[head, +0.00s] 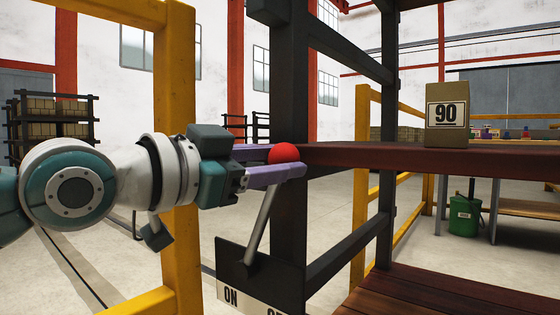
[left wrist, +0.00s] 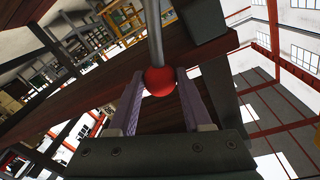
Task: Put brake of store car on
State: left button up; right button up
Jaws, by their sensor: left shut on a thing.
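The brake lever (head: 261,225) is a grey rod with a red ball knob (head: 284,153) on top. It rises from a dark plate (head: 240,266) low on the store car's post and leans to the right in the head view. The plate reads "ON" at its left; the lettering to the right is cut off by the picture's edge. My left gripper (head: 280,162) has its purple fingers shut on the red knob. In the left wrist view the knob (left wrist: 160,82) sits between both fingertips. The store car (head: 289,90) has a dark frame and brown wooden shelves.
A box marked "90" (head: 447,118) stands on the store car's upper shelf (head: 420,158). Yellow rails (head: 180,150) stand close by my left arm. A green bucket (head: 465,216) and a bench are behind at right.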

pick_arm(q)
grip_shut()
dwell(0.8)
